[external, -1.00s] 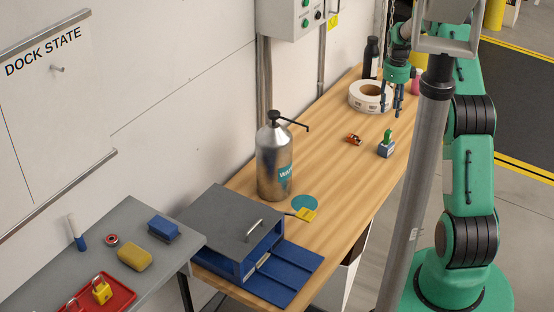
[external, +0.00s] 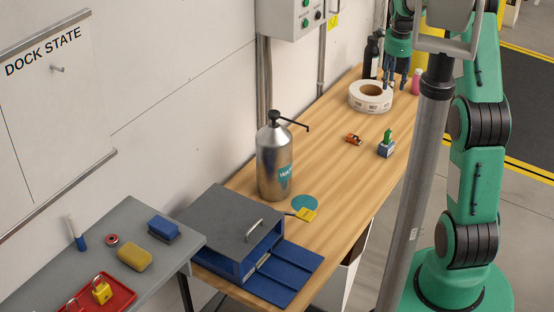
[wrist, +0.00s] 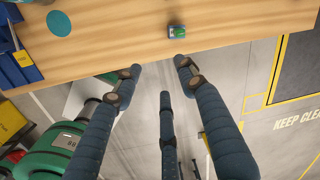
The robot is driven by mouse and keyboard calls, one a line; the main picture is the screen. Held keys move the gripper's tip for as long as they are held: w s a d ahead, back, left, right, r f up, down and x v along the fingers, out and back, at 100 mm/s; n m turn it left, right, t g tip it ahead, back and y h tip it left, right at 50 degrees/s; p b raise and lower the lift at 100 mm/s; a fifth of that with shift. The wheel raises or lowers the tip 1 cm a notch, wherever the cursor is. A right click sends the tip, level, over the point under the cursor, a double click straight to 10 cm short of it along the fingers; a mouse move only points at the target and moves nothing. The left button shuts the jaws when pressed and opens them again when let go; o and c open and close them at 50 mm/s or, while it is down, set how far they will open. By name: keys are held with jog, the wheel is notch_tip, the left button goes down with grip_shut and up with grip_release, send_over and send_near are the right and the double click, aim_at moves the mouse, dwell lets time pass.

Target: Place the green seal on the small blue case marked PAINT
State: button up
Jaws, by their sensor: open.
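A small block with a blue-grey base and an upright green piece (external: 388,135) on top stands on the wooden bench, right of the middle. It also shows in the wrist view (wrist: 177,32), near the bench edge. I cannot tell whether the green piece is the seal. A blue case (external: 232,240) with a grey top and handle stands at the near end of the bench, with blue panels (external: 285,275) in front. No PAINT mark is readable. My gripper (external: 396,78) is open and empty above the far end of the bench. Its spread fingers (wrist: 158,75) show in the wrist view.
A steel bottle (external: 275,165) with a spout, a yellow tag (external: 306,214) and a teal disc (external: 304,202) are near the case. A tape roll (external: 370,97), dark bottle (external: 371,58) and pink bottle (external: 416,82) stand at the far end. The mid-bench is mostly clear.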

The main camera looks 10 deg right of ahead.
jog(key=s+a+r+n+t, duration=0.1)
jog(key=s+a+r+n, duration=0.35)
jog(key=s+r, duration=0.5)
jog(key=s+a+r+n+t, duration=0.1)
jog(key=s+a+r+n, duration=0.2)
jog(key=s+r+n, duration=0.65)
jog(key=s+a+f+n, duration=0.1)
jog(key=s+n, duration=0.1)
jog(key=s, duration=0.6)
jog(key=s+a+f+n+t, duration=0.1)
jog(key=s+n, duration=0.1)
jog(key=s, duration=0.7)
jog(key=s+a+f+n+t, duration=0.1)
jog(key=s+n, duration=0.1)
jog(key=s, duration=0.6)
jog(key=shift+s+a+f+n, duration=0.3)
jog(key=shift+a+n, duration=0.05)
jog(key=shift+n, duration=0.05)
